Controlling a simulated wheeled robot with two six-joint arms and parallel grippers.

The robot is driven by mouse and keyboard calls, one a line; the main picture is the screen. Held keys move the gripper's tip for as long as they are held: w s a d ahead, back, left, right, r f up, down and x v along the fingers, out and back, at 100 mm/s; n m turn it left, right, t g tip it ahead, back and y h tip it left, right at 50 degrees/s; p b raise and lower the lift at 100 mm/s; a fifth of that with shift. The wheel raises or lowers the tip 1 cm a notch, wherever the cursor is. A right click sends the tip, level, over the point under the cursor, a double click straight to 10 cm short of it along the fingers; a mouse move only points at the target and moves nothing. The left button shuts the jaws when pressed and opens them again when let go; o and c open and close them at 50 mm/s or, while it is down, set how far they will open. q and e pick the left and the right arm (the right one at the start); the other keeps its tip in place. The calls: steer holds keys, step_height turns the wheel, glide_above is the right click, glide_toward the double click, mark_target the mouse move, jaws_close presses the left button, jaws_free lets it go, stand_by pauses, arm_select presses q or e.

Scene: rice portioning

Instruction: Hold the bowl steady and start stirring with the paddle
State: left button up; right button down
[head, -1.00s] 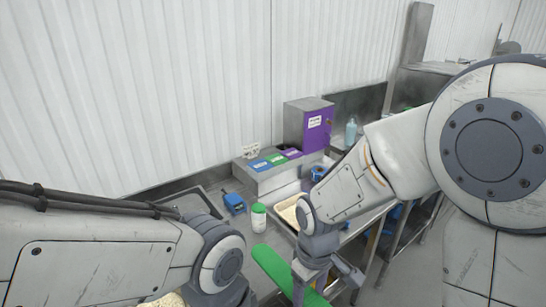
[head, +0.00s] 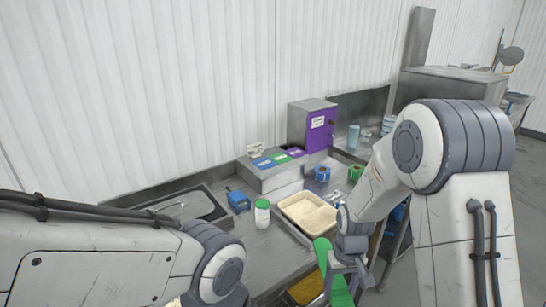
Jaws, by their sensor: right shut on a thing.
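My right gripper (head: 347,270) is shut on the green paddle (head: 324,254), at the lower right of the head view. The paddle's long flat part extends down past the bottom edge, so its lower end is out of view. My left arm comes in from the left, and its gripper is below the picture. A small yellowish patch (head: 172,302) shows under my left arm at the bottom edge. No bowl rim can be made out there, so I cannot tell whether it is the bowl's contents.
A cream tray of rice (head: 308,213) stands beside my right wrist, and a tray of yellow grains (head: 307,288) lies by the paddle. A purple-fronted cabinet (head: 319,132) stands farther back.

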mark_target(346, 288)
steer(key=shift+w+d+f+m, duration=0.3)
steer(key=shift+d+f, duration=0.2)
steer(key=shift+f, duration=0.05)
steer(key=shift+w+d+f+m, duration=0.3)
steer(key=shift+d+f, duration=0.2)
steer(key=shift+f, duration=0.05)
step_height(346, 288, down, 5)
steer(key=b, duration=0.5)
steer(key=shift+f, duration=0.1)
step_height(346, 288, down, 30)
steer(key=b, duration=3)
